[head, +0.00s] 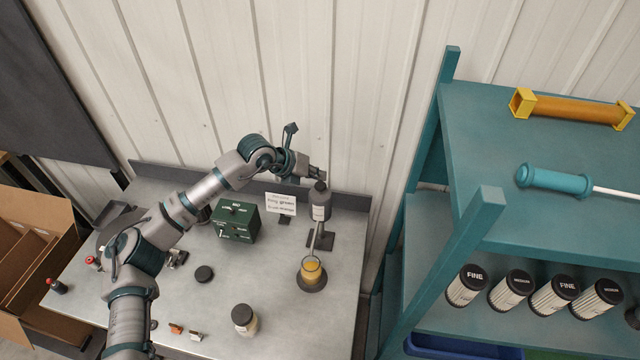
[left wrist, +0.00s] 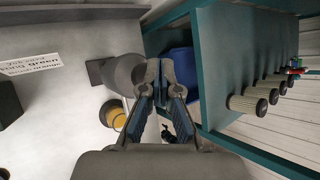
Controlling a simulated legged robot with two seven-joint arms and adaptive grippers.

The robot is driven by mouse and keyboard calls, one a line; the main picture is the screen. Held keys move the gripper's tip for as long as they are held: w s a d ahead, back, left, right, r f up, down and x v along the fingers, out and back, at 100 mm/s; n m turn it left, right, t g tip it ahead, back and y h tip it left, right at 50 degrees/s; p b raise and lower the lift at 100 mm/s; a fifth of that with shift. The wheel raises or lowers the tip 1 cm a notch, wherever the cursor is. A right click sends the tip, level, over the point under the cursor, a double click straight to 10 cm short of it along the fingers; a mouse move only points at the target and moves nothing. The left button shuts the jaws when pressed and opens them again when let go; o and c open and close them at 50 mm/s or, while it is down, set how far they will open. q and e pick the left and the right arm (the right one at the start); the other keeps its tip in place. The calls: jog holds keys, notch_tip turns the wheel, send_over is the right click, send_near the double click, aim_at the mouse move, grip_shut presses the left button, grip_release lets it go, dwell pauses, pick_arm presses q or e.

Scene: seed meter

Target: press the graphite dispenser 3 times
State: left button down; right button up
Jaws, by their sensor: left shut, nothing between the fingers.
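The likely graphite dispenser is a dark grey bottle (head: 320,207) standing at the back right of the metal bench, with a pale label. It shows in the left wrist view as a grey round shape (left wrist: 122,74) just left of the fingers. My left gripper (head: 318,173) is shut and empty, close above the bottle's top. I cannot tell whether it touches. The gripper shows in the left wrist view (left wrist: 160,68) with its fingertips together. A glass of yellow material (head: 311,270) stands on a dark round base in front of the bottle. My right gripper is not in view.
A lidded jar (head: 244,319) and a black puck (head: 204,274) are nearer. A teal shelf (head: 460,150) with labelled cylinders rises at right. A corrugated wall is behind.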

aim_at(318, 185)
pick_arm(q)
jog(key=shift+d+f+b, duration=0.1)
jog(key=shift+f+b, duration=0.3)
dwell(0.5)
jog(key=shift+s+f+b, duration=0.1)
jog(key=shift+f+b, duration=0.6)
jog(key=shift+f, duration=0.3)
dwell(0.5)
dwell(0.3)
jog(key=shift+r+p, duration=0.7)
jog(key=shift+r, duration=0.7)
jog(key=shift+r+p, duration=1.25)
jog(key=shift+r, duration=1.35)
